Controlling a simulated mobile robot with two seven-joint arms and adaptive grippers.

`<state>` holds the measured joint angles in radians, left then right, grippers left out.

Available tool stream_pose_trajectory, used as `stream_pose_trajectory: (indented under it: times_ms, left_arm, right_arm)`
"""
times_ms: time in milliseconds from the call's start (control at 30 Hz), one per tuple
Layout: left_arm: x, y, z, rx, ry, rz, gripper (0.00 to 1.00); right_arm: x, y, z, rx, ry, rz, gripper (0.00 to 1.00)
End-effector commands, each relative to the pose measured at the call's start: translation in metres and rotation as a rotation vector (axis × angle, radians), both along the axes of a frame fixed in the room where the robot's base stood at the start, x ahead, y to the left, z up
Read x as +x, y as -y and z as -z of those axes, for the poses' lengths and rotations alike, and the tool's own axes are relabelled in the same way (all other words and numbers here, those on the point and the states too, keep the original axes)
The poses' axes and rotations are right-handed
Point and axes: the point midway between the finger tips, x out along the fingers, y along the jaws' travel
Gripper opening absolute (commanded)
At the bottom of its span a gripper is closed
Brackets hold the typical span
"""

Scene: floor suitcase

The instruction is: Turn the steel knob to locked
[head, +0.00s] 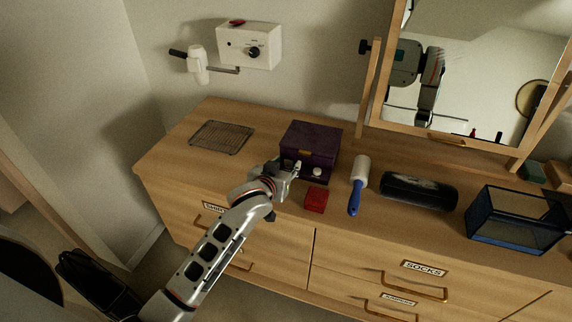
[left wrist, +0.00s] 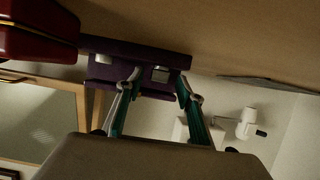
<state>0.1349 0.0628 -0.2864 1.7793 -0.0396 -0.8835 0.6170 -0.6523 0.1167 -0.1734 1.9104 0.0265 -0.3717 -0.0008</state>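The purple box (head: 312,142) stands on the dresser top, with a ledge along its front. A pale round knob (head: 318,172) shows on the right of that front; it also shows small in the left wrist view (left wrist: 103,58). A square-looking steel knob (left wrist: 160,74) sits on the box front between my left fingertips in the left wrist view. In the head view my gripper mostly hides it. My left gripper (head: 293,168) is open at the box front, fingers apart on either side of the steel knob; I cannot tell whether they touch it. My right gripper is out of view.
A red box (head: 316,200) lies close to the right of my gripper. A lint roller (head: 357,184), a dark case (head: 418,191) and a glass box (head: 515,219) stand further right. A wire rack (head: 221,137) lies left. A mirror stands behind.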

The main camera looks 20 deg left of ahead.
Motion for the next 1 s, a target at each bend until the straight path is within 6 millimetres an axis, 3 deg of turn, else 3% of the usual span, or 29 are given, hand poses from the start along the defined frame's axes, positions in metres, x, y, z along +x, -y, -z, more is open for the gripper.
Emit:
stream_pose_trajectory:
  times_ms: [267,400,767,1000]
  left_arm:
    - [0.0011,0.0001,0.0009,0.000,0.000,0.000,0.38]
    - [0.0010,0.0001,0.0009,0.000,0.000,0.000,0.01]
    - [0.0012,-0.0014,0.0007,0.002,0.000,0.025,0.00]
    - [0.0018,-0.0059,0.0005,0.006,0.001,0.131,0.00]
  right_arm:
    - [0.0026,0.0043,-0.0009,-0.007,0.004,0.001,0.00]
    - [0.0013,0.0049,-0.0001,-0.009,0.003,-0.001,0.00]
    - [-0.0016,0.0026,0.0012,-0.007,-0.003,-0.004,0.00]
    - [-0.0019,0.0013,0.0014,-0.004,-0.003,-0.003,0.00]
